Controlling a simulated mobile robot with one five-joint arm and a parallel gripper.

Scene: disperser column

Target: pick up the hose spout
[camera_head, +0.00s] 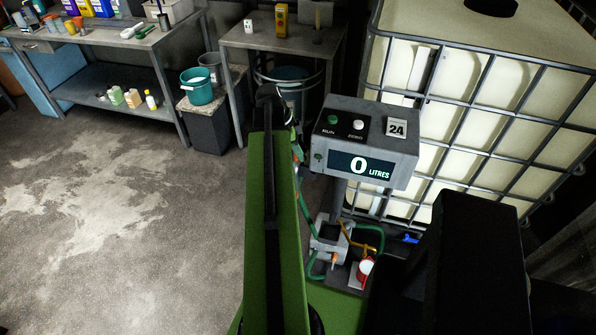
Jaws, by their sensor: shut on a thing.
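My green arm runs up the middle of the view, and my dark gripper (269,94) is at its far end, in front of the metal side table. The gripper is shut on the hose spout, which is mostly hidden behind my arm and the gripper. A green hose (306,202) leads up along the right side of my arm from the small pump (328,243). The fingertips are too dark and small to show how the spout sits between them.
A grey meter box (366,143) reading 0 litres stands close right of my arm. Behind it is a large caged tank (455,110). The side table (281,38) holds a yellow item (281,20). A teal bucket (196,86) stands left. Floor at left is clear.

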